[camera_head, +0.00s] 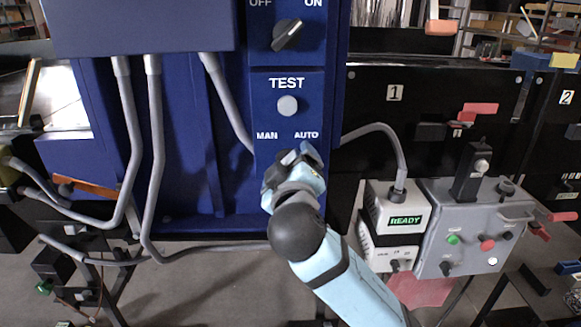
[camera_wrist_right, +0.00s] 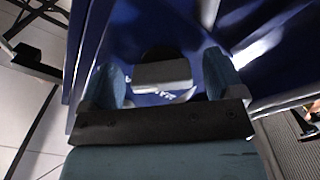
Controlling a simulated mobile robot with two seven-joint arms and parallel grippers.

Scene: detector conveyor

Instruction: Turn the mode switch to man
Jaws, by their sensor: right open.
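The mode switch is under the MAN and AUTO labels on the blue control panel (camera_head: 259,100). In the head view my right gripper (camera_head: 296,162) is in front of it and hides most of it, so I cannot tell which way it points. In the right wrist view the switch (camera_wrist_right: 162,74) shows as a dark round knob with a grey handle. My right gripper also shows there (camera_wrist_right: 164,82), open, with one finger on each side of the knob. I cannot tell whether the fingers touch it. My left gripper is not in view.
Above the mode switch are a white TEST button (camera_head: 287,106) and an OFF/ON knob (camera_head: 287,35). Grey conduits (camera_head: 157,150) run down the left of the panel. A white box with a READY display (camera_head: 405,221) and a grey control box (camera_head: 470,250) stand to the right.

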